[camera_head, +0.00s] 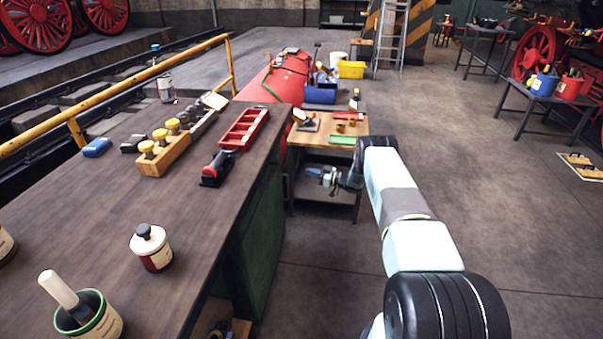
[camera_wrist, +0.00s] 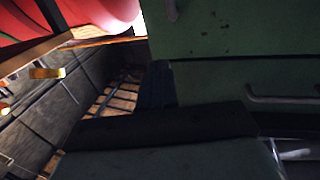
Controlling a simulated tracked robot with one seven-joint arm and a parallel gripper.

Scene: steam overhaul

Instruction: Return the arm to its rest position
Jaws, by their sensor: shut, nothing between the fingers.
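My arm reaches forward from the lower right in the head view. My gripper (camera_head: 322,176) is at its far end, pointing left, off the right edge of the dark workbench (camera_head: 200,214) and in front of the small wooden-topped table (camera_head: 318,133). It is shut and holds nothing. In the wrist view a dark part fills the lower middle, and a green panel (camera_wrist: 235,35) takes up the upper right. The fingertips cannot be made out clearly in the wrist view.
A yellow rail (camera_head: 112,91) runs along the left.

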